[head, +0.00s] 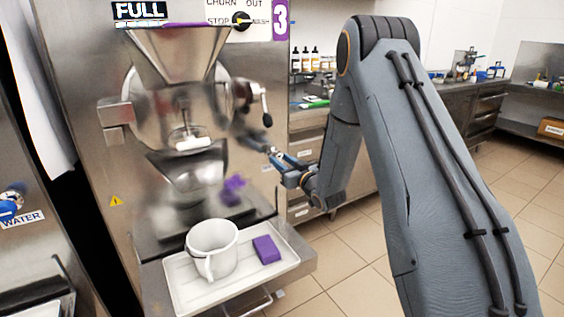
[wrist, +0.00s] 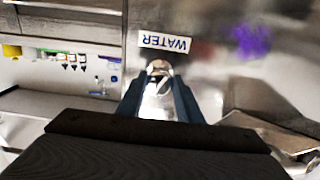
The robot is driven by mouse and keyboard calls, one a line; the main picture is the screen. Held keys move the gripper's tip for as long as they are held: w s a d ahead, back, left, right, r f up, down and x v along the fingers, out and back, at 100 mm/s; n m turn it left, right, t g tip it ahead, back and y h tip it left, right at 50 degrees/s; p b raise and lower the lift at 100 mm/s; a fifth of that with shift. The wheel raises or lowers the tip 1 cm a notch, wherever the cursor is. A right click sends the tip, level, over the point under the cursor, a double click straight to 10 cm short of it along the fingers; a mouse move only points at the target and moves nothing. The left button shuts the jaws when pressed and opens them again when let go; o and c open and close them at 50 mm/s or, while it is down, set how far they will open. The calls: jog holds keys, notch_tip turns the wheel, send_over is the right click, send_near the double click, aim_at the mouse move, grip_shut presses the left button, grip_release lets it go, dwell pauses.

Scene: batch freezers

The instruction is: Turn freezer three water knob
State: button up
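Freezer three (head: 95,60) is the tall steel machine with the purple 3 sign (head: 280,18) in the head view. In the wrist view its WATER label (wrist: 165,42) appears upside down on the panel. A small pale, round part, apparently the water knob (wrist: 158,68), sits just below that label, at my fingertips. My gripper (head: 272,152) points at the freezer's right side in the head view and shows from behind in the wrist view (wrist: 159,82). Its fingers are apart with the knob at or between their tips. Contact is unclear, and the knob is hidden in the head view.
A white tray (head: 185,288) below the spout holds a white pitcher (head: 212,250) and a purple sponge (head: 266,249). A black-tipped lever (head: 266,118) hangs near my gripper. Another WATER knob (head: 8,208) is at far left. Counters (head: 455,92) stand behind; the tiled floor at right is clear.

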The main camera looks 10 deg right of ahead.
jog(key=shift+c, duration=1.4)
jog(key=shift+m, duration=0.3)
jog(key=m+p, duration=0.1)
jog(key=m, duration=0.4)
jog(key=m+p, duration=0.1)
jog(key=m, duration=0.6)
jog(key=shift+r, duration=0.1)
jog(key=o, duration=1)
jog(key=shift+o, duration=0.2)
